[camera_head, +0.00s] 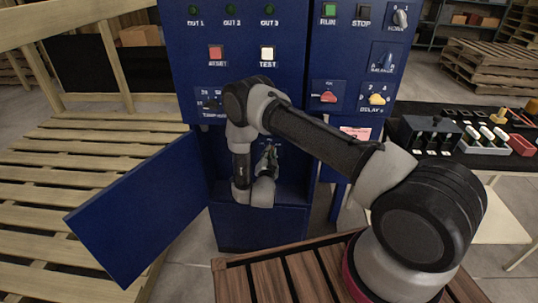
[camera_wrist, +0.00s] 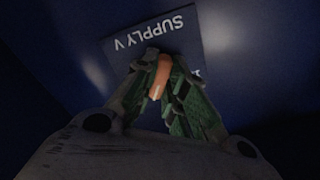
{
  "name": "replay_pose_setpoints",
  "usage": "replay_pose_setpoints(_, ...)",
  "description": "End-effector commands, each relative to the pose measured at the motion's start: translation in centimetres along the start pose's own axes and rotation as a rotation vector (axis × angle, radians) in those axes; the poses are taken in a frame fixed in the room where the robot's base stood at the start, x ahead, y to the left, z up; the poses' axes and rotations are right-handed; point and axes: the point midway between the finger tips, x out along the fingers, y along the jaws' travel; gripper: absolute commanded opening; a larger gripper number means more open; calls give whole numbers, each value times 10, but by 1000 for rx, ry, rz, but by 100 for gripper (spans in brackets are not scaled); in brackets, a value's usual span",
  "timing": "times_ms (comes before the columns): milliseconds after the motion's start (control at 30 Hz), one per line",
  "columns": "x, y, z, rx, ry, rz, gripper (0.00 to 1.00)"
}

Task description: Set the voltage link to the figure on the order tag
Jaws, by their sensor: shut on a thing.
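In the wrist view the voltage link (camera_wrist: 160,77) is a small orange piece on a dark blue plate (camera_wrist: 187,28) lettered "SUPPLY V", seen upside down. My gripper (camera_wrist: 158,72) has its green fingers closed on the link from both sides. The lettering near the fingers is mostly hidden, so I cannot read the link's setting. In the head view my gripper (camera_head: 268,158) reaches into the open lower bay of the blue cabinet (camera_head: 240,30), and my arm hides much of the bay. The pink order tag (camera_head: 355,133) is at the cabinet's right; its figure is partly hidden by my arm.
The cabinet door (camera_head: 140,212) stands open to the left. Buttons and knobs fill the panel above the bay. A dark-topped table (camera_head: 440,110) with a black box (camera_head: 425,135) and several small parts stands at the right. Wooden pallets (camera_head: 60,170) lie at the left.

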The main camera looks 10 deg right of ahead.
Motion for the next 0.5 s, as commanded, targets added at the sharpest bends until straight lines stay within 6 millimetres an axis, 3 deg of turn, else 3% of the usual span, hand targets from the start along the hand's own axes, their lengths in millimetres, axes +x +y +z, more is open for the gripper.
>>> replay_pose_setpoints(500, 3, -2, -2, 366, 4, -4, 0)
